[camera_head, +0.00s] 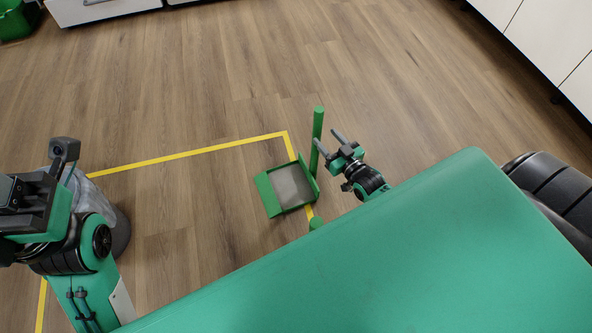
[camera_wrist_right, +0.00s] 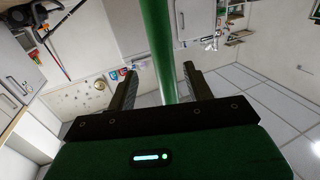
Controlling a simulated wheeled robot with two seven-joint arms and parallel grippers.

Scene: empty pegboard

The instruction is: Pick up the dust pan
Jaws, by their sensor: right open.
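The green dust pan (camera_head: 265,193) lies on the wood floor, with a grey inner surface and an upright green handle (camera_head: 317,126). My right gripper (camera_head: 328,139) is open beside the handle, with one fingertip overlapping it in the head view. In the right wrist view the handle (camera_wrist_right: 157,45) runs down the picture between the two open fingers (camera_wrist_right: 160,70). I cannot tell how deep between them it is; the fingers are not closed on it. My left arm shows at the left of the head view, but its fingers cannot be made out.
Yellow tape (camera_head: 190,154) marks the floor around the pan. A grey bin (camera_head: 119,232) with a clear liner stands partly behind my left arm. A green bin (camera_head: 16,22) is at the far left. White cabinets (camera_head: 545,35) line the right. Floor beyond the pan is clear.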

